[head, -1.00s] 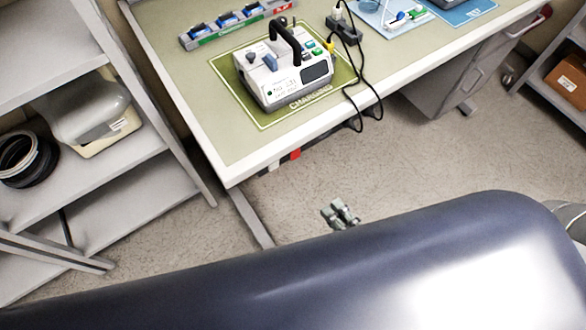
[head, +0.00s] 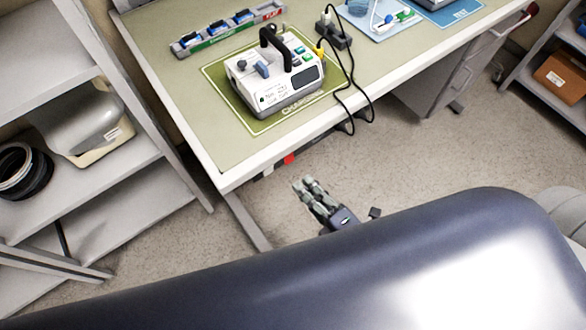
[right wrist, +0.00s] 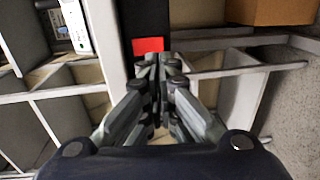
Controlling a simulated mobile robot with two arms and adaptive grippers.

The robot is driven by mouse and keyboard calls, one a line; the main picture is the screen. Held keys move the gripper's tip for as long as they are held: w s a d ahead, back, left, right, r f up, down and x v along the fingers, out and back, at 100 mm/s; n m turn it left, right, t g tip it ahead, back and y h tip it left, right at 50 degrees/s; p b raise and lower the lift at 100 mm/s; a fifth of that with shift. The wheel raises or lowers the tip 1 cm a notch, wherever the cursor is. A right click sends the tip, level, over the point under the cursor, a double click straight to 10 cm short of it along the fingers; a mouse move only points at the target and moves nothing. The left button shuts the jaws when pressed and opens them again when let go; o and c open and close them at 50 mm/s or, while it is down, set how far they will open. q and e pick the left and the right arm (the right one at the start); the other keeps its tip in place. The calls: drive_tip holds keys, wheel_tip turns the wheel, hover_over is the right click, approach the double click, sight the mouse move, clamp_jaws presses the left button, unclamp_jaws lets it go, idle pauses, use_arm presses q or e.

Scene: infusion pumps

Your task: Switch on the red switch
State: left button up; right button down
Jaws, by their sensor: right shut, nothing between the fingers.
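The red switch (head: 289,159) shows under the front edge of the table, below the infusion pump, in the head view. In the right wrist view the red switch (right wrist: 148,46) is a red rectangle on a dark strip, just beyond the fingertips. My right gripper (head: 307,184) is shut and empty, in front of and below the table edge. In the right wrist view my right gripper (right wrist: 162,62) has its fingertips together, close under the red switch in the picture; I cannot tell whether they touch. My left gripper is not in view.
The white infusion pump (head: 273,79) stands on the green charging mat (head: 246,122) on the table. Black cables (head: 352,98) hang over the table's front edge. A grey shelf (head: 150,150) stands at the left. My large dark body part fills the bottom.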

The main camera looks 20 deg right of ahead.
sight(286, 164)
drive_tip(key=shift+p+x, duration=0.35)
drive_tip(key=shift+x, duration=2.45)
drive_tip(key=shift+w+f+b, duration=0.2)
drive_tip(key=shift+f+b, duration=0.15)
drive_tip(key=shift+b, duration=0.4)
drive_tip(key=shift+r+t, duration=0.25)
drive_tip(key=shift+t, duration=0.05)
